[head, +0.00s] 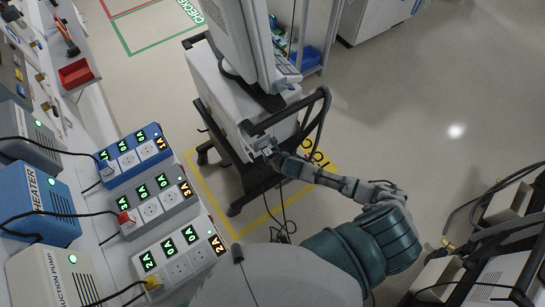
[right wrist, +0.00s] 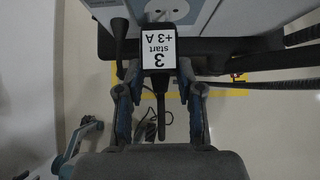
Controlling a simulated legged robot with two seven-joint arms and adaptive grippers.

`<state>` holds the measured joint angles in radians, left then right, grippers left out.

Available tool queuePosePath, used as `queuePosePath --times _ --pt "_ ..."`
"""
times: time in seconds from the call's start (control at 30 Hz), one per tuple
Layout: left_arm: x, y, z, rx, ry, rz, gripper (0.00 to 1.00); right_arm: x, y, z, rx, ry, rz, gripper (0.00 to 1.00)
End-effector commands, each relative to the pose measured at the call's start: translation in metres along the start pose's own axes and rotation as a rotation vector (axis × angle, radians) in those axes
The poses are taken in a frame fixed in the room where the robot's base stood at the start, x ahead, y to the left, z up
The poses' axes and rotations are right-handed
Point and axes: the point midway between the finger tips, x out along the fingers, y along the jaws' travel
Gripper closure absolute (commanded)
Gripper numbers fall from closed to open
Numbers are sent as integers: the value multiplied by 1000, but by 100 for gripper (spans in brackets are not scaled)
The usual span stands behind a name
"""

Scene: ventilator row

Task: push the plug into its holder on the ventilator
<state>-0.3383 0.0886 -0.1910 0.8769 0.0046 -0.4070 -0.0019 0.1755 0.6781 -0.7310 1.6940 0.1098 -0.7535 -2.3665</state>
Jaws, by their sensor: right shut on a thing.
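The ventilator (head: 225,85) is a white cart with a monitor and a black handle, left of centre in the head view. My right gripper (head: 273,157) is at its near side, under the handle. In the right wrist view the gripper (right wrist: 160,88) is shut on the black plug (right wrist: 142,53), which bears a white label reading "3 start +3 A", upside down. A pale holder with two dark holes (right wrist: 168,8) shows just beyond the plug at the top edge. I cannot tell whether plug and holder touch. My left gripper is not in view.
Power strips (head: 150,205) with lit digits stand on the bench at left, beside a blue heater (head: 40,200) and other devices. A red bin (head: 75,73) lies farther back. Cables hang below the ventilator. Open floor lies to the right; more carts (head: 490,270) stand at lower right.

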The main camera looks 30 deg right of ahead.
Motion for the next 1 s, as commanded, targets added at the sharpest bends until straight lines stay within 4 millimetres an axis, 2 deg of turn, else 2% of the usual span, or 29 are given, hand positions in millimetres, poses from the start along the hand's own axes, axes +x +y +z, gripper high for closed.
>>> queuePosePath --times 1.0 --pt "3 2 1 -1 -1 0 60 14 -2 15 0 0 0 100"
